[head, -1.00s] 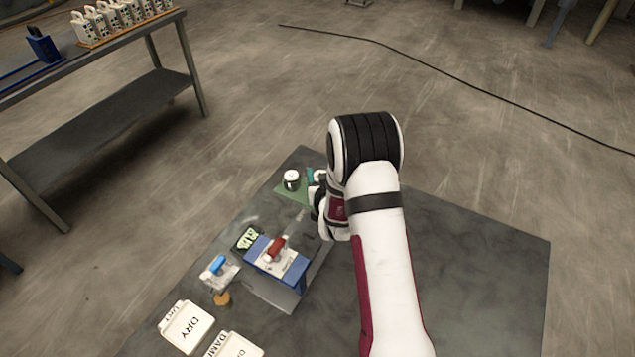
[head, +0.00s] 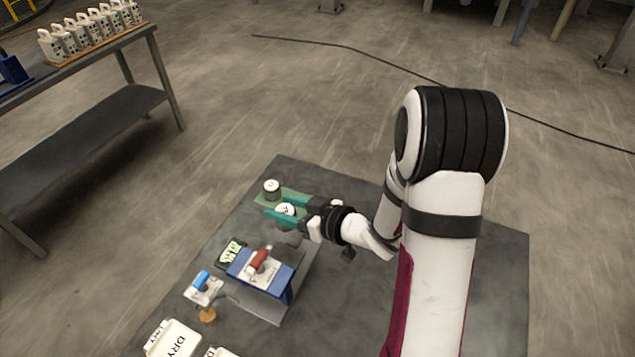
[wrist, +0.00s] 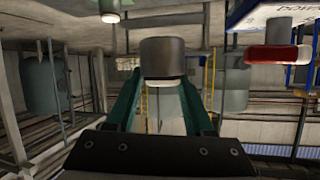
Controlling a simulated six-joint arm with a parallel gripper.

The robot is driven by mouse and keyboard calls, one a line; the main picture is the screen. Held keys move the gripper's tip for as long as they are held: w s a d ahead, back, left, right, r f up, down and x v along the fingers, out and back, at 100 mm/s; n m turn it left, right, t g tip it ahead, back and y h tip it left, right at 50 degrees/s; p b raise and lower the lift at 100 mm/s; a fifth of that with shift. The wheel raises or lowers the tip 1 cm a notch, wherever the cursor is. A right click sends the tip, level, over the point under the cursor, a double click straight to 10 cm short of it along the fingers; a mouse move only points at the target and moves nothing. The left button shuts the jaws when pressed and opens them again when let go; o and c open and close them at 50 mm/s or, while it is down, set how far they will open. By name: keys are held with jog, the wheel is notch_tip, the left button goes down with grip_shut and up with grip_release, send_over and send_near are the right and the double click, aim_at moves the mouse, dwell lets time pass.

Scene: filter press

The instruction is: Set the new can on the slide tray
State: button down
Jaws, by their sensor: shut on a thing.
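My gripper (head: 279,206) has teal fingers and is shut on a can with a white marked top (head: 287,208). In the wrist view the held can (wrist: 162,58) is a grey-brown cylinder between the fingertips. In the head view it overlaps the front of a green mat (head: 298,197); I cannot tell its height above the table. A second can with a white top (head: 272,186) stands at the mat's far left corner. I cannot clearly make out the slide tray; it may be part of the blue press (head: 275,280) in front of the gripper.
The press carries a red handle (head: 259,258). Beside it are a dark display with green marks (head: 231,251) and a blue-handled device (head: 203,287). White labelled cards (head: 172,340) lie at the front. The table's right part is bare behind my arm.

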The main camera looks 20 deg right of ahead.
aim_at(281, 230)
jog(key=shift+s+a+n+g+y, duration=0.4)
jog(key=shift+s+a+g+y, duration=0.1)
jog(key=shift+s+a, duration=0.4)
jog(key=shift+w+f, duration=0.1)
jog(key=shift+f, duration=5.05)
jog(key=shift+f, duration=0.25)
jog(key=shift+c, duration=1)
grip_release()
jog(key=shift+r, duration=3.75)
